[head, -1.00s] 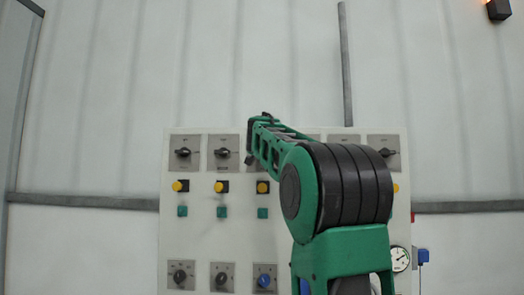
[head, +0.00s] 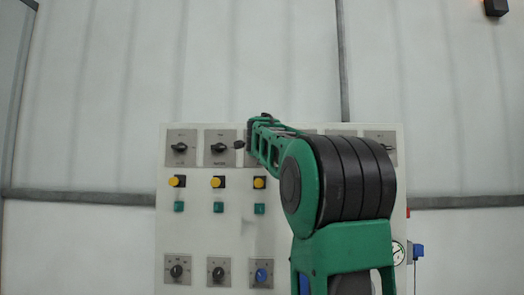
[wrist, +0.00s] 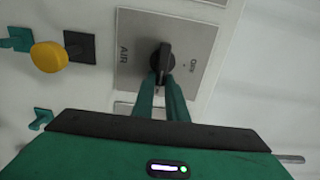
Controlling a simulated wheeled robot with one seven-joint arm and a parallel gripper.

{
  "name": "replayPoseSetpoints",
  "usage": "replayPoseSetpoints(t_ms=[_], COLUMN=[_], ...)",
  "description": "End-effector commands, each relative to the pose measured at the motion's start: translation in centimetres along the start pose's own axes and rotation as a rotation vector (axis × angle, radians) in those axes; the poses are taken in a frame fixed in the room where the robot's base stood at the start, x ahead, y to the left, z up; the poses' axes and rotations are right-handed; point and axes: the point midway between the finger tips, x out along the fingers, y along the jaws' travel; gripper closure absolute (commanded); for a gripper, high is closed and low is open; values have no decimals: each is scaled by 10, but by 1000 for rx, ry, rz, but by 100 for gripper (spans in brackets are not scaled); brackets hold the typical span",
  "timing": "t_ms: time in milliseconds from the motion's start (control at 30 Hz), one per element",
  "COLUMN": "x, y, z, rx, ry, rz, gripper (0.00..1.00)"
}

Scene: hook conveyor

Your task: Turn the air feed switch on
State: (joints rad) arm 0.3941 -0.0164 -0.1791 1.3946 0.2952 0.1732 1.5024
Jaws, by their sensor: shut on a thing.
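The air switch (wrist: 163,62) is a black rotary knob on a grey plate (wrist: 136,24) marked AIR in the wrist view. The knob lies lengthwise up and down in that view, roughly along the panel's width. My gripper (wrist: 161,84) has its green fingers shut on the knob's near end. In the head view my arm hides most of this plate and the fingers.
The white panel (head: 210,240) carries other rotary switches, such as one at the top left (head: 180,148), plus a yellow button (head: 217,182), green squares and a blue knob (head: 261,275). In the wrist view a yellow button (wrist: 49,57) stands out beside the air plate.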

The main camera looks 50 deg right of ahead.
Motion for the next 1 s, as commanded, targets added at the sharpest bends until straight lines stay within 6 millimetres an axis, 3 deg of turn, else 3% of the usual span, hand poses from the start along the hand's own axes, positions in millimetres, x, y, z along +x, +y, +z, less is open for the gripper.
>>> replayPoseSetpoints(t_ms=[567,600,667,1000], x=[1,1,1,-1], y=[5,5,5,3], z=[0,0,0,0], rx=[35,35,35,35], ry=[1,1,1,0], rz=[9,9,9,4], gripper=[100,85,71,69])
